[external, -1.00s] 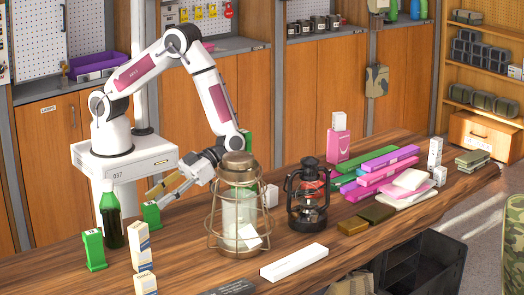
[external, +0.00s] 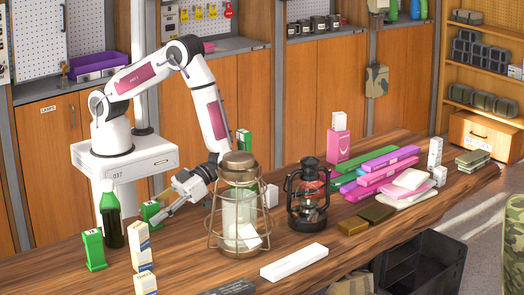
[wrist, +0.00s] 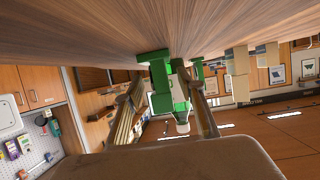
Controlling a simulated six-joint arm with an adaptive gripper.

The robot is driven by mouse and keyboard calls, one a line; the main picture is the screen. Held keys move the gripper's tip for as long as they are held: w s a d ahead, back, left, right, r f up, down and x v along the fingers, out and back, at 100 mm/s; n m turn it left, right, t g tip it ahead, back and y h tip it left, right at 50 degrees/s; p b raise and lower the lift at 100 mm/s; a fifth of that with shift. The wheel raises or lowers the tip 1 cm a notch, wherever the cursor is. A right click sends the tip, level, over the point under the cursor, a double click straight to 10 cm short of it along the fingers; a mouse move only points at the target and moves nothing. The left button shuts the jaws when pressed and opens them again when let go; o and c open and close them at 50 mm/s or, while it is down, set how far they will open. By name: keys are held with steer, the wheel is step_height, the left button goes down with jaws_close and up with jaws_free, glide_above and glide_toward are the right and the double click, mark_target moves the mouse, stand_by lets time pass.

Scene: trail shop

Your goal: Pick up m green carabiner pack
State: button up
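A small green pack (external: 150,211) stands upright on the wooden table, right of a dark green bottle (external: 111,222). My gripper (external: 161,207) is low over the table at this pack, with its fingers open on either side of it. In the wrist view the pack (wrist: 158,76) shows between the two spread fingers (wrist: 165,100), with a visible gap on the left. Similar green packs stand at the left (external: 94,250) and behind the lantern (external: 244,141). Size marks on the packs are too small to read.
A wire-caged lantern (external: 237,205) stands close to the right of my gripper, with a black lantern (external: 308,200) beyond it. White-and-tan boxes (external: 141,247) stand at the front left. A white box (external: 294,262) lies near the front edge.

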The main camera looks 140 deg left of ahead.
stand_by(0.4)
jaws_close()
steer(key=shift+r, duration=0.2)
steer(key=shift+r, duration=4.8)
